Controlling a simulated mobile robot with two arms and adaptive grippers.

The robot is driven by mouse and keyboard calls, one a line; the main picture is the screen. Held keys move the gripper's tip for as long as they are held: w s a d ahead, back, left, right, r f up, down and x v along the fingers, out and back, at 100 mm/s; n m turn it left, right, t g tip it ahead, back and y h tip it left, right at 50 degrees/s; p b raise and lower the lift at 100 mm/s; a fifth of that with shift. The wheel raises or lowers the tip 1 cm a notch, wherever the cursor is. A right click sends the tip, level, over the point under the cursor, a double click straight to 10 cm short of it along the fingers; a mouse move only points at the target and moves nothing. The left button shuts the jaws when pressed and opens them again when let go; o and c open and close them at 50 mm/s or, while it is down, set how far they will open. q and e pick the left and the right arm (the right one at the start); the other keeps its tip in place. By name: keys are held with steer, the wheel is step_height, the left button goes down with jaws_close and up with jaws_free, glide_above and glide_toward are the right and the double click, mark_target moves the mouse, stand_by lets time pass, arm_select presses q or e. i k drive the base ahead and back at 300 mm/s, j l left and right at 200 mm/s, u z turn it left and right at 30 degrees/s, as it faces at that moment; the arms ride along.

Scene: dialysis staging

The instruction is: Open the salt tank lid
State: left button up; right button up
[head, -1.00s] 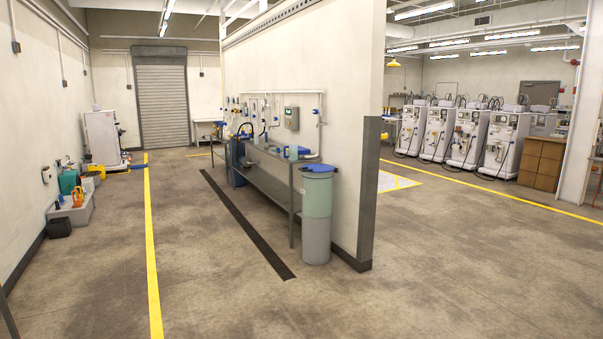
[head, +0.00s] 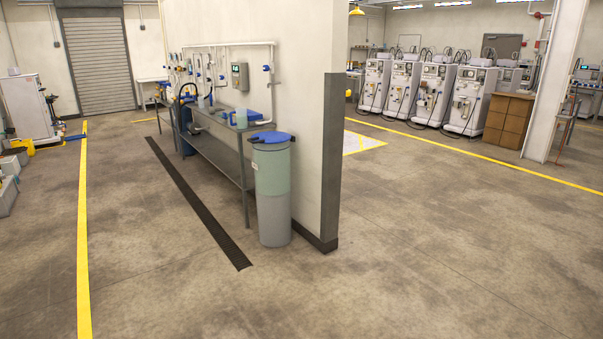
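The salt tank (head: 272,195) is a tall cylinder, pale green above and grey below. It stands on the floor in the middle of the head view, at the end of a metal bench and beside the wall. Its blue lid (head: 272,137) lies on top and looks closed. The tank is some distance ahead of me. Neither of my grippers is in view.
A grey metal bench (head: 212,148) with blue items and a jug runs along the partition wall (head: 250,50) behind the tank. A floor drain (head: 195,198) runs in front of it. Dialysis machines (head: 436,95) stand at the back right. The floor (head: 400,270) before me is clear.

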mark_target(275, 137)
steer(key=i, duration=2.7)
